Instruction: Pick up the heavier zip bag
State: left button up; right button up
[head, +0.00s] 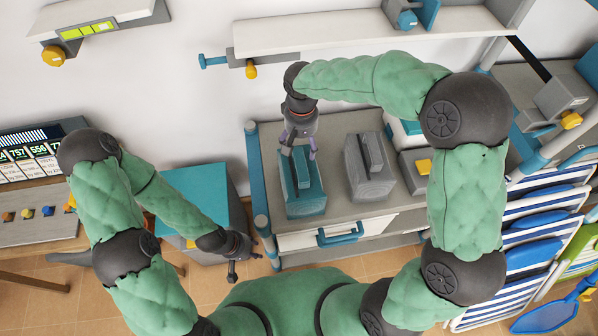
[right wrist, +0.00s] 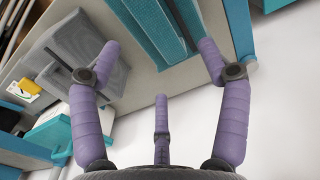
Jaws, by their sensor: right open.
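Two block-like zip bags, each with a raised upper part, stand side by side on a grey cabinet top. The teal bag (head: 305,203) is on the left, the grey bag (head: 369,182) on the right. My right gripper (head: 299,153) is open, with its purple fingers over the top of the teal bag. In the right wrist view, the teal bag (right wrist: 158,28) shows between and beyond the spread fingers (right wrist: 160,62); contact cannot be told. The grey bag (right wrist: 68,55) is off to the left there. My left gripper (head: 243,268) hangs low, left of the cabinet, away from both bags.
The cabinet top (head: 342,124) has teal posts and a drawer with a teal handle (head: 340,234). A grey box with a yellow label (head: 423,167) stands right of the grey bag. A white wall shelf (head: 370,28) is above. Folded striped chairs (head: 520,240) stand at right.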

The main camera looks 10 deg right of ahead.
aim_at(303, 162)
jog(key=f, duration=0.3)
jog(key=shift+s+f+b, duration=0.3)
jog(key=shift+s+f, duration=0.05)
jog(key=shift+w+f, duration=0.15)
jog(key=shift+f, duration=0.25)
jog(key=f, duration=0.1)
jog(key=f+b, duration=0.1)
jog(key=f, duration=0.3)
jog(key=shift+s+d, duration=0.25)
jog(key=shift+s, duration=0.15)
grip_shut()
jog(key=shift+w+r, duration=0.1)
